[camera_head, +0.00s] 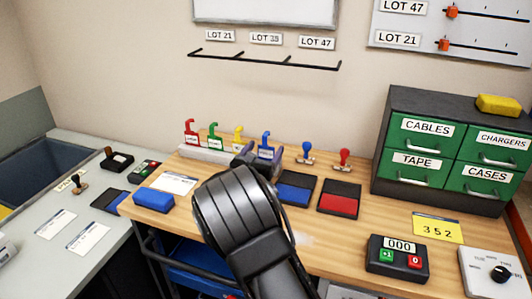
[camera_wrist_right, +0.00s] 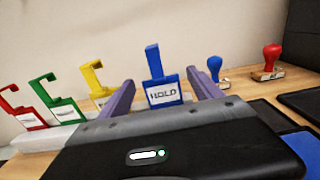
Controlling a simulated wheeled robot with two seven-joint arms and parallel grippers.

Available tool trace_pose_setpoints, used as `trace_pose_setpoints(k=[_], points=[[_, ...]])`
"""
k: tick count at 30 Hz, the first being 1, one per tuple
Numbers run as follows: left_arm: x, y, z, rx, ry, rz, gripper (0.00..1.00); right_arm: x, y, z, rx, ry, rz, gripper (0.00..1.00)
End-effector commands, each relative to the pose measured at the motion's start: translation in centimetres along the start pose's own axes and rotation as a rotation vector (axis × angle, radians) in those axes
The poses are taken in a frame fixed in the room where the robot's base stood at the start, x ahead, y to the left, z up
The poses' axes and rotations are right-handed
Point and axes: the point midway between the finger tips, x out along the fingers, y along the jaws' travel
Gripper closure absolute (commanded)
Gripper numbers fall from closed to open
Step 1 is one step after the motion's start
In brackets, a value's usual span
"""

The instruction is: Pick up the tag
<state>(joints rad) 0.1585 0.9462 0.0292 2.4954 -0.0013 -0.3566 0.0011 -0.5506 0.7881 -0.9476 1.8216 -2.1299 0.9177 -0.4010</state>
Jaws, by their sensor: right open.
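Several hooked tags stand in a row on a white rack (camera_head: 205,154): red (camera_head: 190,132), green (camera_head: 214,136), yellow (camera_head: 238,137) and blue (camera_head: 265,145). In the right wrist view the blue tag (camera_wrist_right: 154,64) stands upright and its white label reads HOLD. My right gripper (camera_head: 261,155) is open at the blue tag. In the wrist view its two purple-grey fingers (camera_wrist_right: 161,92) show on either side of that tag, with gaps visible. The tag's lower end is hidden behind my gripper body. My left gripper is not in view.
A blue stamp (camera_head: 306,153) and a red stamp (camera_head: 344,160) stand right of the tags. Blue (camera_head: 295,190) and red (camera_head: 339,199) ink pads lie in front. A green drawer cabinet (camera_head: 440,150) stands at right. A wall rail (camera_head: 265,61) with pegs hangs above.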

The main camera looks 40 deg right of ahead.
Motion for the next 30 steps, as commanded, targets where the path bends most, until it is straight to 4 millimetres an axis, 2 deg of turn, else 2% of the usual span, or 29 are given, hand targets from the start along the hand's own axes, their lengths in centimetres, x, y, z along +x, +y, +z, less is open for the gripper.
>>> trace_pose_setpoints(k=[6,9,27,30], points=[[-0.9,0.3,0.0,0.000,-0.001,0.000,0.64,3.3,-0.2,0.3,-0.002,-0.002,-0.002,0.25],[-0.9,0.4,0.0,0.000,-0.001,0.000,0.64,4.1,-0.1,0.2,-0.001,0.000,0.000,0.25],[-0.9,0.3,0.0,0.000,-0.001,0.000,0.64,4.2,-0.1,0.2,0.000,0.000,0.000,0.25],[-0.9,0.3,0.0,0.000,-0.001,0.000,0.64,4.2,-0.1,0.2,0.000,0.001,0.000,0.32]])
